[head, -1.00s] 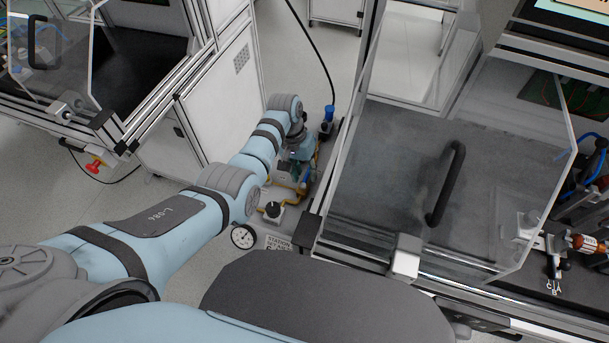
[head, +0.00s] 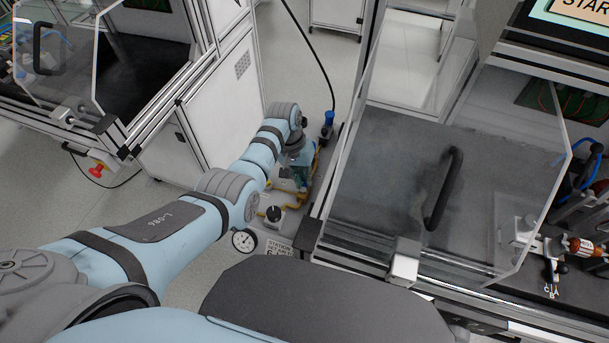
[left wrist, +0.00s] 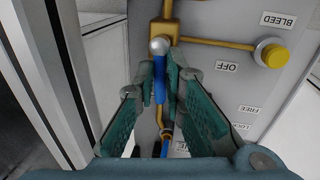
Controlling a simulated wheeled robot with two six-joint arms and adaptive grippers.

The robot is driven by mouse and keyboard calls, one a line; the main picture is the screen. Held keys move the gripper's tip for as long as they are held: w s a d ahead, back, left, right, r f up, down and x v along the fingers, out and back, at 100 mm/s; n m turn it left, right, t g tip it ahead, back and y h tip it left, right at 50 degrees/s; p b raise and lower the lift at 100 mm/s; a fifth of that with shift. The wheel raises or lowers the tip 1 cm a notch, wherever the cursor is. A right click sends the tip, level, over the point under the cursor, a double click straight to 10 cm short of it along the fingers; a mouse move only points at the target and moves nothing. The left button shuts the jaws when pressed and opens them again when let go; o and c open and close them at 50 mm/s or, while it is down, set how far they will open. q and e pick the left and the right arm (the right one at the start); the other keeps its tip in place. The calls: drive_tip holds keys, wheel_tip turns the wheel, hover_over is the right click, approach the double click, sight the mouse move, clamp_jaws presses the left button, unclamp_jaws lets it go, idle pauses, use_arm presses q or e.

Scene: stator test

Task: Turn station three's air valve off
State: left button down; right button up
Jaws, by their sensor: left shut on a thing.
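In the left wrist view my left gripper (left wrist: 160,78) is shut on the blue valve lever (left wrist: 159,92), with the teal fingers on both sides of it. The lever runs down the picture from a silver ball (left wrist: 159,45) on the yellow air pipe (left wrist: 168,30). A label reading OFF (left wrist: 228,67) is on the grey panel to the right of the lever. In the head view my left gripper (head: 299,172) reaches down at the panel, and the arm and fingers hide the lever. My right gripper is in neither view.
A yellow knob (left wrist: 272,53) sits beside the BLEED label (left wrist: 277,19). In the head view a gauge (head: 243,240), a black knob (head: 274,212) and a blue-topped fitting (head: 328,120) are close to the gripper. The glass-guarded bench (head: 350,255) stands just right.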

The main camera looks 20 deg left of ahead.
use_arm(q)
drive_tip(key=n+p, duration=0.3)
drive_tip(key=a+n+p, duration=0.1)
drive_tip(key=shift+s+r+n+t+p, duration=0.25)
drive_tip(key=shift+n+t+p, duration=0.05)
drive_tip(key=shift+t+p, duration=0.1)
drive_tip(key=n+p, duration=0.2)
drive_tip(key=n, duration=0.1)
drive_tip(key=shift+s+a+n+t+y+p, duration=0.2)
drive_tip(key=shift+n+t+y+p, duration=0.1)
drive_tip(key=shift+p, duration=0.05)
drive_tip(key=n, duration=0.1)
drive_tip(key=n+p, duration=0.1)
drive_tip(key=n, duration=0.1)
drive_tip(key=s+n+p, duration=0.1)
drive_tip(key=shift+a+f+n+t+y, duration=0.1)
drive_tip(key=shift+a+n+t+y, duration=0.1)
drive_tip(key=shift+n+t+y, duration=0.1)
drive_tip(key=shift+s+n+p, duration=0.15)
drive_tip(key=shift+n+p, duration=0.45)
drive_tip(key=shift+n, duration=0.6)
drive_tip(key=shift+s+f+n+y, duration=0.15)
drive_tip(key=shift+n+y, duration=0.25)
drive_tip(key=shift+n, duration=0.6)
drive_tip(key=c, duration=1.7)
unclamp_jaws()
drive_tip(key=shift+s, duration=0.1)
drive_tip(key=shift+o, duration=0.2)
